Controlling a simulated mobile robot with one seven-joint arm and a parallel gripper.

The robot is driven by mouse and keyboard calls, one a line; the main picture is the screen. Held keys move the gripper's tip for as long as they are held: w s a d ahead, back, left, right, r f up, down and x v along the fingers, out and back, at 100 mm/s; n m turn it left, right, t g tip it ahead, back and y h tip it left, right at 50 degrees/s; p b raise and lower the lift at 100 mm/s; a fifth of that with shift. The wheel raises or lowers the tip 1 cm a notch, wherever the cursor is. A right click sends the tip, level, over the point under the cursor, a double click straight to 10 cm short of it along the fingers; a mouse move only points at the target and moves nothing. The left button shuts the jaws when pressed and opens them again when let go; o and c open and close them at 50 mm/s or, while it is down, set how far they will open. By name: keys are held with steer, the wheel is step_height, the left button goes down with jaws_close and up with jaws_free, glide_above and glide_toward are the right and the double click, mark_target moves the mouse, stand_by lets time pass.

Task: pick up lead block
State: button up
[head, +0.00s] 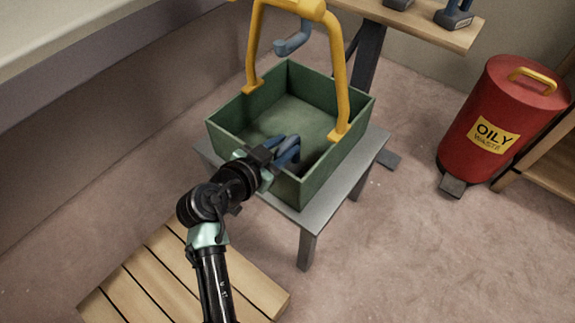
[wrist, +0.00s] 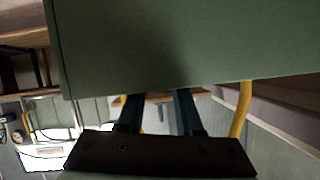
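I cannot make out a lead block in either view. The green open-topped box (head: 228,143) stands on a grey stand, and its near inside corner is partly hidden by my arm. My gripper (head: 290,148) reaches over the box's near-left wall, its blue fingers inside and pointing away. In the wrist view the fingers (wrist: 158,108) stand apart with background showing between them, and I see nothing held. A green wall of the box (wrist: 170,45) fills the top of that view and hides the fingertips.
A wooden slatted platform (head: 150,280) lies at lower left. A red oily-waste bin (head: 500,105) stands right. A wooden shelf with tools (head: 420,22) is behind. The grey stand (head: 375,150) borders the box.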

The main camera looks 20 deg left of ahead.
jaws_close()
stand_by(1.4)
steer(key=shift+r, duration=0.3)
